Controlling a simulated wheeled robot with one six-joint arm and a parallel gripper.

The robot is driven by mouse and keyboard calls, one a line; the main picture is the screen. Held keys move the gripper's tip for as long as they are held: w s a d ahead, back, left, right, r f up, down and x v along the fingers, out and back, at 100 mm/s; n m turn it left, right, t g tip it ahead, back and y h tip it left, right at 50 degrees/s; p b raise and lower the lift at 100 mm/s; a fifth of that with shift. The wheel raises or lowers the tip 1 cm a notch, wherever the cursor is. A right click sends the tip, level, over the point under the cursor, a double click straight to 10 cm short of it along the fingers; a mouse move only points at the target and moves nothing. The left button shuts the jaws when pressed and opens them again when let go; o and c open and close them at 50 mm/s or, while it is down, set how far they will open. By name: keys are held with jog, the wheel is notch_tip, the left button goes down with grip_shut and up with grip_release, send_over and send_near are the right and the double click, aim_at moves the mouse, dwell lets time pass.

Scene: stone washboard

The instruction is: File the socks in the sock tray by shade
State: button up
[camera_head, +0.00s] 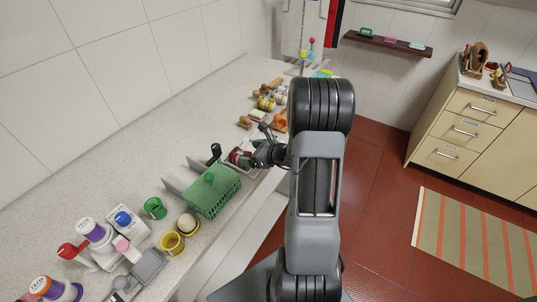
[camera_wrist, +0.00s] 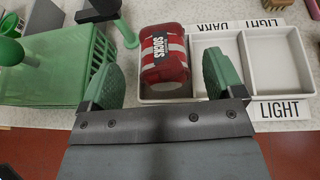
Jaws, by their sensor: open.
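A red-and-white striped sock bundle (camera_wrist: 163,57) with a black "SOCKS" label lies in the left compartment of the white sock tray (camera_wrist: 243,62). The tray's middle and right compartments look empty in the wrist view. A "DARK" label (camera_wrist: 212,28) sits at its back edge, and "LIGHT" labels (camera_wrist: 281,110) show at the back and front right. My gripper (camera_wrist: 163,85) is open, its green-padded fingers on either side of the bundle, apart from it. In the head view, my gripper (camera_head: 262,154) is over the tray, and the red bundle (camera_head: 236,156) is partly hidden.
A green basket (camera_head: 213,194) stands close to the left of the tray. Cups, bottles and spools (camera_head: 93,230) crowd the near counter. Brushes and small items (camera_head: 266,103) lie beyond the tray. The counter's left side (camera_head: 95,150) is clear.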

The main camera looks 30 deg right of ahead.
jog(key=v, duration=1)
jog(key=shift+b, duration=0.4)
jog(key=s+a+n+g+h, duration=0.2)
jog(key=s+a+n+g, duration=0.7)
jog(key=n, duration=0.9)
jog(key=s+a+r+n+t+h, duration=0.1)
jog(key=a+r+n+h, duration=0.3)
jog(key=a+r+n, duration=0.4)
jog(key=shift+s+r+n+t+h, duration=0.15)
jog(key=shift+r+n+t+h, duration=0.15)
jog(key=shift+r+n, duration=1.4)
jog(key=shift+f+n, duration=0.4)
jog(key=shift+f, duration=0.05)
